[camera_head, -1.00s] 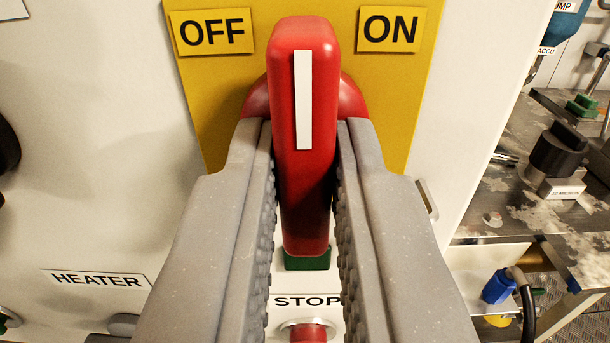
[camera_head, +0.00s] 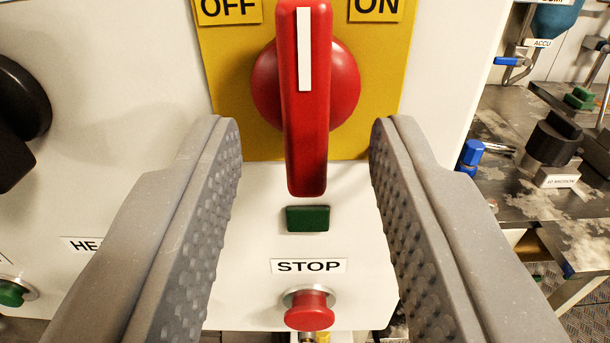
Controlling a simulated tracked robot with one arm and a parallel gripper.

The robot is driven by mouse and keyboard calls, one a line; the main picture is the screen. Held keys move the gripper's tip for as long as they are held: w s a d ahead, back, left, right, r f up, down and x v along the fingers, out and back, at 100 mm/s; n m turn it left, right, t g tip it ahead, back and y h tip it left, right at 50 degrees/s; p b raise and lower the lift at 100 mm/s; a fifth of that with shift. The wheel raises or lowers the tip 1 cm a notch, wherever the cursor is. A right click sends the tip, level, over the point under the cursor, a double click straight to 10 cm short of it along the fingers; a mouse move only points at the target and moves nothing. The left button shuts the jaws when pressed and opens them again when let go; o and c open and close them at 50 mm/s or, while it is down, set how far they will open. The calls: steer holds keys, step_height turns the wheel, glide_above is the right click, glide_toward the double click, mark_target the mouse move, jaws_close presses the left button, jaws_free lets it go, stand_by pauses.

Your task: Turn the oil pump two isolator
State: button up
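The red isolator handle (camera_head: 306,130) stands upright on a round red base, on a yellow plate (camera_head: 228,120). Its white stripe points straight up, between the OFF label (camera_head: 229,9) and the ON label (camera_head: 376,8). My gripper (camera_head: 306,135) is open, with one grey finger on each side of the handle and a clear gap to it on both sides. The fingers hold nothing. No label naming the oil pump two is in view.
Below the handle are a green indicator (camera_head: 307,218), a STOP label (camera_head: 308,266) and a red stop button (camera_head: 309,311). A black knob (camera_head: 22,110) is at left. At right, a metal bench (camera_head: 510,170) carries a black fitting (camera_head: 555,140) and blue valves.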

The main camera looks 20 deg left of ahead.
steer(key=b+v, duration=0.4)
steer(key=v, duration=0.7)
steer(key=shift+s+b, duration=0.25)
steer(key=shift+b, duration=0.1)
steer(key=shift+d+r, duration=0.1)
